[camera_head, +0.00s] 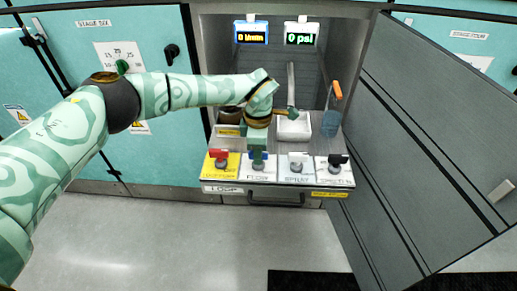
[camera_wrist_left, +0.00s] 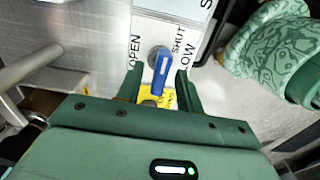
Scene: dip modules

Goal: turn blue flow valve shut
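The blue flow valve (camera_head: 258,158) sits on a white plate (camera_head: 258,174) marked FLOW, second from the left in the row of valves. In the left wrist view its blue handle (camera_wrist_left: 161,70) lies between my fingers, with the words OPEN and SHUT printed to either side. My left gripper (camera_head: 257,150) is right above it, pointing down and hiding part of it. In the left wrist view my left gripper's fingers (camera_wrist_left: 159,76) are spread apart, one on each side of the handle, with gaps. My right gripper is not in view.
A red valve (camera_head: 218,155) on yellow stands close on the left; white (camera_head: 296,158) and black (camera_head: 337,159) valves stand on the right. Behind are a white basin (camera_head: 294,127) and a blue container (camera_head: 331,122).

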